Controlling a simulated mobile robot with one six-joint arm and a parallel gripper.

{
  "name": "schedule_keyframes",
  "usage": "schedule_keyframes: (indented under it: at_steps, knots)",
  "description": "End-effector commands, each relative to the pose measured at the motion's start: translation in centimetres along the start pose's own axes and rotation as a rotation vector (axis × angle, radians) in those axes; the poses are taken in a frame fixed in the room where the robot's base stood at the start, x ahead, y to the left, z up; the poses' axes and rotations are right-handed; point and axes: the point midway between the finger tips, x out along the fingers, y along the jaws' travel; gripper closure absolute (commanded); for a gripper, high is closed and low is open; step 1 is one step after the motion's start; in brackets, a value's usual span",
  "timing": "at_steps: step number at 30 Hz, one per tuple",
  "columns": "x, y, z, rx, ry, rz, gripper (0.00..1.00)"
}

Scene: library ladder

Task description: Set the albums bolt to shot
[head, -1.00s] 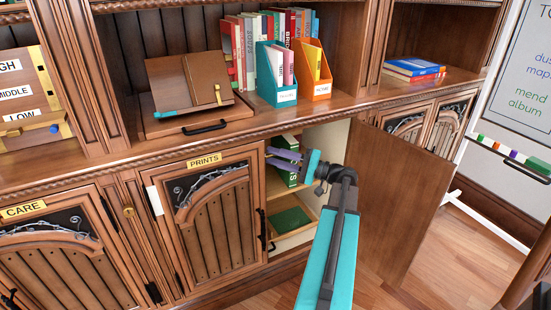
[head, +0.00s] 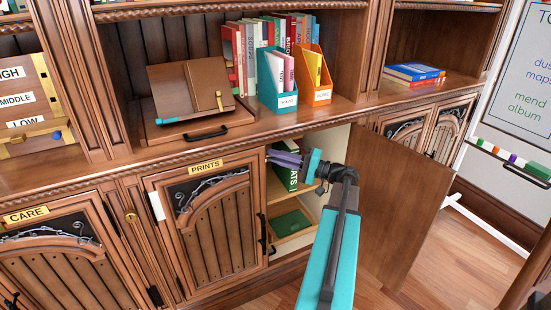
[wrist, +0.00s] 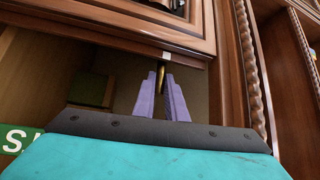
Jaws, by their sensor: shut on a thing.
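My gripper (head: 284,159), with purple fingers, reaches into the open cabinet right of the PRINTS door (head: 207,210). It is just under the cabinet's top edge, near the door's upper right corner. In the wrist view my gripper (wrist: 163,98) is shut on a slim brass bolt (wrist: 161,76), which stands between the two fingers near a small pale plate (wrist: 167,56) on the wood. The bolt is hidden in the head view. No albums label is readable.
A brown cabinet door (head: 400,195) stands wide open right of my arm. Inside the cabinet are an upright green box (head: 289,180) with white lettering and a green item (head: 288,222) on the lower shelf. Two magazine files (head: 277,90) stand on the counter above.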

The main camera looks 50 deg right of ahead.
Motion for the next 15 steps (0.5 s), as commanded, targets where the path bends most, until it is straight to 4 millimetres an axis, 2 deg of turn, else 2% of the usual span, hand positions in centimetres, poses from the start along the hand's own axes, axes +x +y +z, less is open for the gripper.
schedule_keyframes:
  at_steps: [2,3,6,15]
  knots:
    - [0.09,-0.58,-0.18,-0.005,0.003,-0.012,1.0]
    - [0.09,-0.6,-0.19,-0.005,0.003,-0.012,0.85]
    - [0.08,-0.58,-0.19,-0.005,0.003,-0.011,0.7]
    - [-0.01,-0.37,-0.14,-0.003,0.003,-0.008,0.7]
